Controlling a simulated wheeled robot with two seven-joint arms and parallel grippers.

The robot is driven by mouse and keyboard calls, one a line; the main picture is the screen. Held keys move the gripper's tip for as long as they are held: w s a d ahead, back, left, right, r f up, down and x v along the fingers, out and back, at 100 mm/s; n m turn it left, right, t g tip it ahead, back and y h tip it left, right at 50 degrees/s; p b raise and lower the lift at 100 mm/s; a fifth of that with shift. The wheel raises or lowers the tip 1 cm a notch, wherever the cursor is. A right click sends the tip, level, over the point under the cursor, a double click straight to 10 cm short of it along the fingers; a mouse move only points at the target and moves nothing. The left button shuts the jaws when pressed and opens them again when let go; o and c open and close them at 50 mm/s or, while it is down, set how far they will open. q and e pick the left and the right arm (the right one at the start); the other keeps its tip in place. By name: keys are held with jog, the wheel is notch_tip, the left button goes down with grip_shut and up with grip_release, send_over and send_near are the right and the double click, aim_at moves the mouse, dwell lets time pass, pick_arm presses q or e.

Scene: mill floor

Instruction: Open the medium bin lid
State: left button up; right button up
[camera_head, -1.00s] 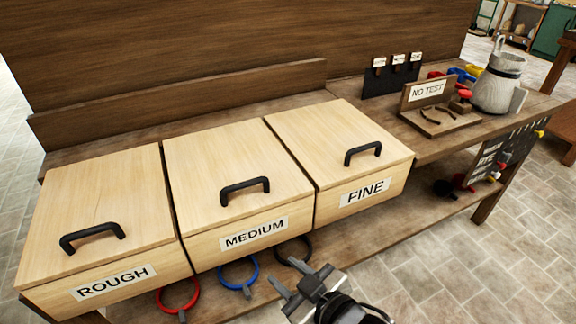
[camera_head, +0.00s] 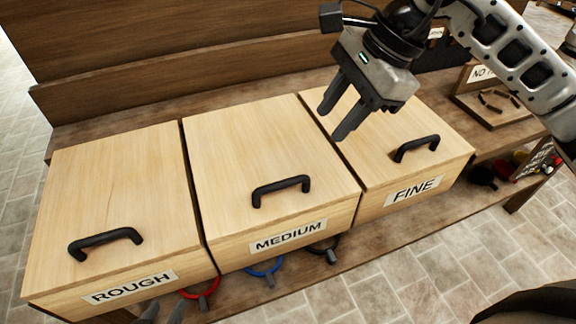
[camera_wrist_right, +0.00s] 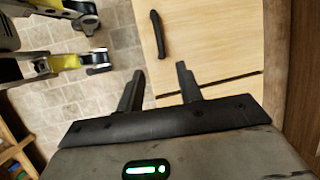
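The medium bin is a pale wooden box in the middle of three, in the head view. Its lid (camera_head: 250,150) is shut, with a black bar handle (camera_head: 281,190) near the front edge above a MEDIUM label (camera_head: 288,236). My right gripper (camera_head: 334,121) is open and empty. It appears over the boundary of the medium and fine bins, up and right of the medium handle. The right wrist view shows its two fingers (camera_wrist_right: 158,88) spread, with a bin handle (camera_wrist_right: 158,35) beyond; I cannot tell which bin's.
The rough bin (camera_head: 115,190) stands left and the fine bin (camera_head: 400,185) right, both shut. A NO TEST stand (camera_head: 486,100) is at the right. The wooden backboard (camera_head: 190,85) runs behind.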

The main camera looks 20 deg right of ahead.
aim_at(286, 181)
jog(key=p+x, duration=0.1)
jog(key=x, duration=1.4)
jog(key=shift+s+a+f, duration=0.1)
jog(key=shift+a+f, duration=0.05)
grip_shut()
